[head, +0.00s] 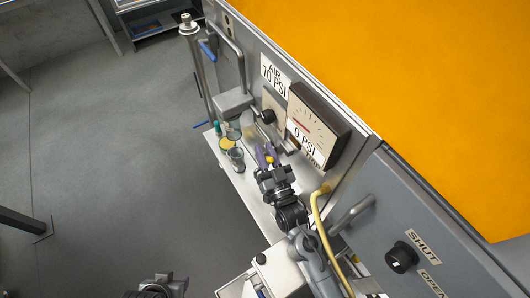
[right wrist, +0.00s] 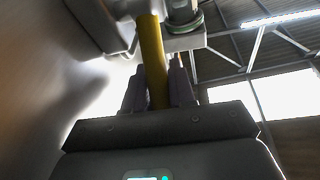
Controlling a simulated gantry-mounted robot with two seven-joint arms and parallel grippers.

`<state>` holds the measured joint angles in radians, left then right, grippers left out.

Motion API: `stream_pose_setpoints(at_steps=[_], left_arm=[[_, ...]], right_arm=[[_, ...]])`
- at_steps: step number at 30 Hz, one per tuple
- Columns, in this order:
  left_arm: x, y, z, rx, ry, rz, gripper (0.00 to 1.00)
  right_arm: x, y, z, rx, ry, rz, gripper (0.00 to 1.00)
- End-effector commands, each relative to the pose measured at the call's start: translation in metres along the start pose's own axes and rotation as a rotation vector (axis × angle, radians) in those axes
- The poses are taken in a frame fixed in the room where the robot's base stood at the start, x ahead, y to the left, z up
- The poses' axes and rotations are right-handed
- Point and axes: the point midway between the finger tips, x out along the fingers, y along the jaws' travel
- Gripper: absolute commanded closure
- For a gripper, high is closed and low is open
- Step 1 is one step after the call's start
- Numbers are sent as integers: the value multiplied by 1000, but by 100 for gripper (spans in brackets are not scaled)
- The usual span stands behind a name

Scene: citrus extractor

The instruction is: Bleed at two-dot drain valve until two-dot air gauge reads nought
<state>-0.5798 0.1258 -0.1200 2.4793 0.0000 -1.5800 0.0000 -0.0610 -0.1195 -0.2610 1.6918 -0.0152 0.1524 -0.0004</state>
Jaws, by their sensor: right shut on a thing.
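My right gripper (head: 267,158) is at the front panel of the steel machine, its purple fingers closed around a yellow handle. In the right wrist view the yellow handle (right wrist: 153,62) runs upward from between the fingertips (right wrist: 160,88) to a metal fitting. A large square gauge (head: 310,122) with a white dial and a "0 PSI" label faces out beside the gripper. A label (head: 273,76) reading "AIR 70 PSI" is further up the panel. I cannot make out any dot marks. Only a dark part of my left arm shows at the bottom edge, without fingers.
A narrow white shelf (head: 262,207) below the panel carries cups, including a clear glass (head: 236,158). A yellow hose (head: 318,222) and a black knob (head: 401,257) by a "SHUT" label are lower right. Open grey floor (head: 110,130) lies left.

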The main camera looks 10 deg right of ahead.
Motion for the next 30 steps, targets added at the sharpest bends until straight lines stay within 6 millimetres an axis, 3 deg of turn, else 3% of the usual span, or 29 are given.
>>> stream_pose_setpoints(at_steps=[1, 4, 5, 20, 30], left_arm=[[0, 0, 0, -2, 1, 1, 57], [0, 1, 0, -5, 1, 4, 57], [0, 2, -1, -6, 1, 5, 57], [-4, 2, -2, -9, 2, 7, 57], [-33, -2, -10, 1, 1, -1, 57]], right_arm=[[0, 0, 0, 0, 0, 0, 71], [0, 0, 0, 0, 0, 0, 56], [0, 0, 0, 0, 0, 0, 55], [2, 0, -2, -3, -16, 2, 55], [17, -4, -9, -35, -209, 19, 55]])
